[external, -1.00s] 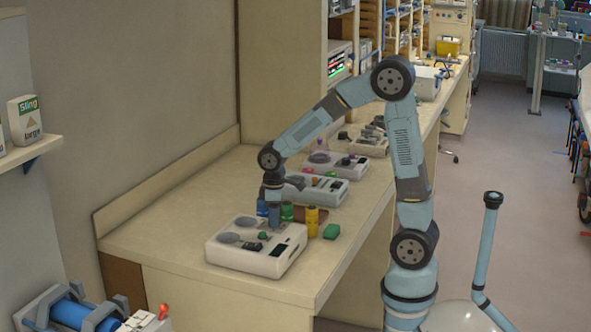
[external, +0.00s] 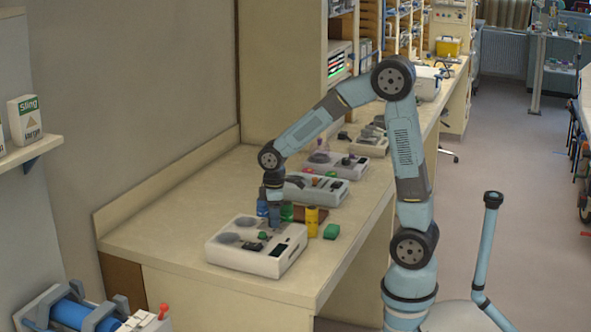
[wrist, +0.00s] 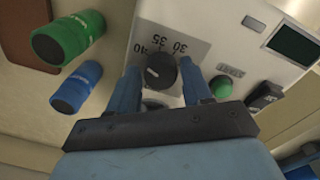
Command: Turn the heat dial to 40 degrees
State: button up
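The heat dial (wrist: 161,71) is a round black knob with a pale mark on the left part of its face. Printed numbers 40, 35 and 30 lie beyond it on a grey scale (wrist: 190,48); I cannot tell the exact setting. My gripper (wrist: 162,82) has one blue finger on each side of the dial, with visible gaps, so it looks open around the knob. In the external view my gripper (external: 274,218) points down at the back edge of the nearest white device (external: 245,258). The dial is not clearly visible there.
The device also has a green button (wrist: 221,86), a black switch (wrist: 265,95) and a dark screen (wrist: 292,43). The bench front left is clear.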

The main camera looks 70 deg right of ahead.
jog(key=shift+o, duration=1.2)
notch_tip(320, 180, up, 14)
jog(key=shift+s+a+f, duration=0.2)
jog(key=shift+a, duration=0.05)
jog(key=shift+s, duration=0.1)
jog(key=s+d+r+m+t, duration=0.1)
jog(key=s+m+t, duration=0.1)
jog(key=s, duration=0.9)
jog(key=s+d+r+m+t, duration=0.1)
jog(key=s+m+t, duration=0.2)
jog(key=s, duration=0.7)
jog(key=shift+s+d+r+m+y, duration=0.25)
jog(key=shift+s+r+m+y, duration=0.05)
jog(key=shift+s+m, duration=0.1)
jog(key=shift+c, duration=0.2)
dwell(1.0)
